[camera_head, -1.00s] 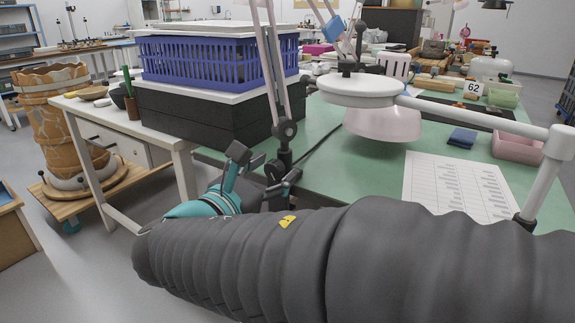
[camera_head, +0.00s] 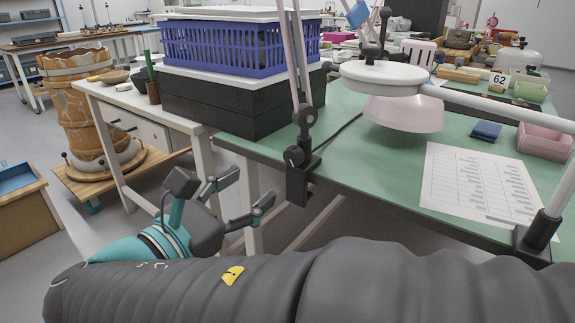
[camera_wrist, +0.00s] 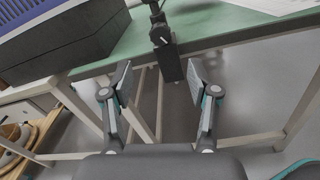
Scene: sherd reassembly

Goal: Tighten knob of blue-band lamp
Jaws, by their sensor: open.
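A blue band (camera_head: 357,14) shows on a slanting lamp arm at the top of the head view. A pale lamp arm (camera_head: 298,60) runs down to a dark joint and a black clamp (camera_head: 297,185) on the green table's near edge. A round dark knob (camera_head: 293,156) with a light mark sits on this clamp; it also shows in the wrist view (camera_wrist: 160,35). The lamp's full run is partly out of frame. My gripper (camera_head: 222,192) is open and empty, in front of the table edge, left of and below the knob. In the wrist view my gripper (camera_wrist: 160,82) points towards the clamp, apart from it.
A black box (camera_head: 230,105) with a blue crate (camera_head: 235,48) stands left of the lamp. A second, white lamp arm (camera_head: 545,228) is clamped at the right. A paper sheet (camera_head: 480,190) lies on the green table (camera_head: 370,165). Floor before the edge is clear.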

